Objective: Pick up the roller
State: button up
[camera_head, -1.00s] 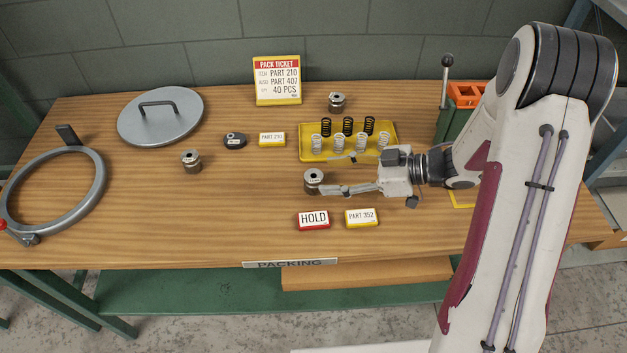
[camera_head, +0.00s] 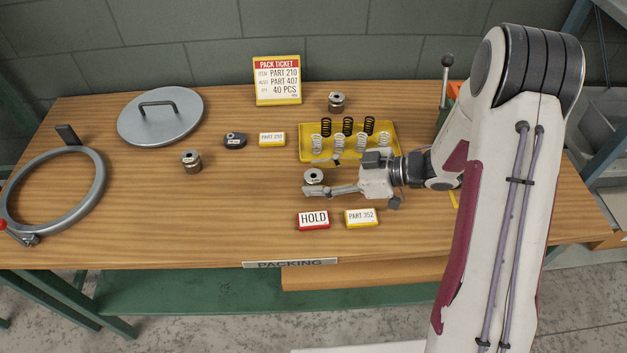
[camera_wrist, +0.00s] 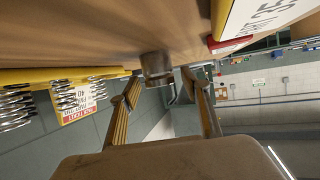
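A metal roller (camera_head: 314,177) with a pale top and a dark centre hole stands upright on the wooden table. My gripper (camera_head: 313,175) is low over the table, pointing left, its open fingers on either side of this roller. In the wrist view the roller (camera_wrist: 156,66) appears between the spread fingers of my gripper (camera_wrist: 161,82). I see no clear contact, and the near finger hides the roller's lower side. Two similar metal rollers stand apart: one at centre left (camera_head: 191,161) and one behind the tray (camera_head: 337,102).
A yellow tray (camera_head: 391,154) of black and white springs lies just behind my gripper. A red HOLD block (camera_head: 313,220) and a yellow PART 352 block (camera_head: 361,218) lie in front. A round lid (camera_head: 160,125) and a clamp ring (camera_head: 98,190) are at left.

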aim_at(320, 176)
grip_shut()
jog(key=shift+r, duration=0.15)
notch_tip(320, 176, up, 10)
dwell(0.8)
jog(key=shift+w, duration=0.1)
dwell(0.8)
